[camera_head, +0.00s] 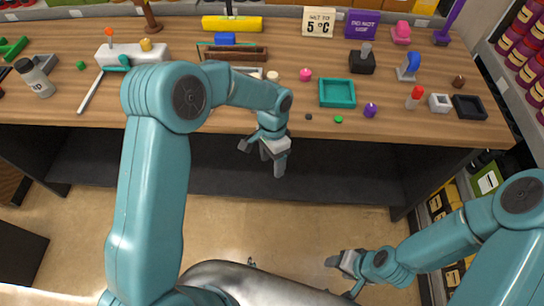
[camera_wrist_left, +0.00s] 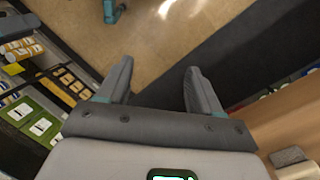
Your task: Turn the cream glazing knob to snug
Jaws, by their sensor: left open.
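A small cream round knob (camera_head: 272,75) is on the wooden table, beside the right end of a wood-framed box (camera_head: 236,54); whether it is fixed to anything is too small to tell. My left gripper (camera_head: 263,158) hangs in front of the table's near edge, below and apart from the cream knob. The cream knob is not clearly seen in that view. My right gripper (camera_head: 343,275) is low at the bottom right, away from the table; its finger gap is unclear.
A pink knob (camera_head: 305,74) and a teal tray (camera_head: 337,93) lie right of the cream knob. A white block (camera_head: 133,52) with small knobs and a bottle (camera_head: 35,78) stand left. Small purple (camera_head: 370,110) and green pieces lie near the front edge. Floor before the table is clear.

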